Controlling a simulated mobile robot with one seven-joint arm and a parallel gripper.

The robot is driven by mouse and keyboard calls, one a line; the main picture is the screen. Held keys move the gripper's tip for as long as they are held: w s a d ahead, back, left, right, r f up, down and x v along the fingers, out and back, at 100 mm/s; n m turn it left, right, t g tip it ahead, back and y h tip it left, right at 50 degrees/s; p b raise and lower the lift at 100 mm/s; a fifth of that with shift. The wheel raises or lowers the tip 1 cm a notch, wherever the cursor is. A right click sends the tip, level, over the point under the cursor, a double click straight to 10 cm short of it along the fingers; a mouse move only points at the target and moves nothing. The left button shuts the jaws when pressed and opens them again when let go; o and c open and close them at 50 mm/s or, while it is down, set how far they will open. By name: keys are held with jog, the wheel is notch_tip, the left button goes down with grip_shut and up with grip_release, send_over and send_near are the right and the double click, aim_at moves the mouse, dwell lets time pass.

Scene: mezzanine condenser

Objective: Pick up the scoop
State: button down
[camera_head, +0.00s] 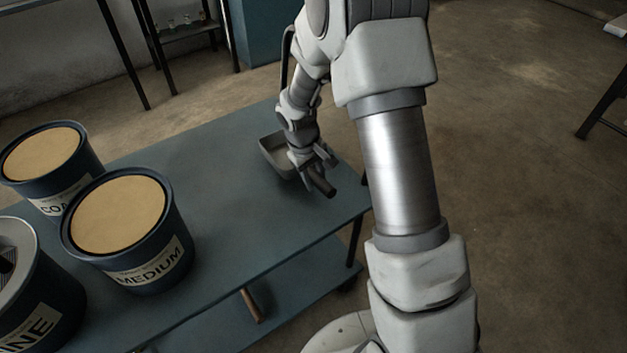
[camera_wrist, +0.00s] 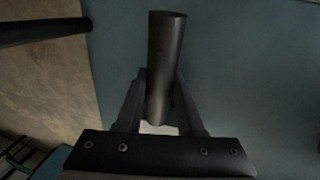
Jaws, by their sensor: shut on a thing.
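The scoop (camera_head: 276,152) has a grey metal pan and a dark cylindrical handle, and is at the right end of the blue-grey table (camera_head: 215,195). My gripper (camera_head: 316,160) is shut on the handle, with the pan to its left in the head view. In the wrist view the dark handle (camera_wrist: 167,60) runs between my two fingers (camera_wrist: 160,112). The pan is partly hidden behind my gripper in the head view. I cannot tell whether the scoop touches the tabletop.
Blue tubs labelled MEDIUM (camera_head: 122,215), COA... (camera_head: 45,155) and ...INE (camera_head: 30,290) stand at the table's left. The middle of the tabletop is clear. A lower shelf (camera_head: 270,295) shows below. A dark bar (camera_wrist: 40,30) crosses the upper left of the wrist view.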

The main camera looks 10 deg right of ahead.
jog(key=s+a+r+p, duration=0.2)
jog(key=s+a+r, duration=0.3)
jog(key=s+r, duration=0.3)
jog(key=shift+s+a, duration=0.25)
jog(key=shift+s, duration=0.9)
dwell(0.6)
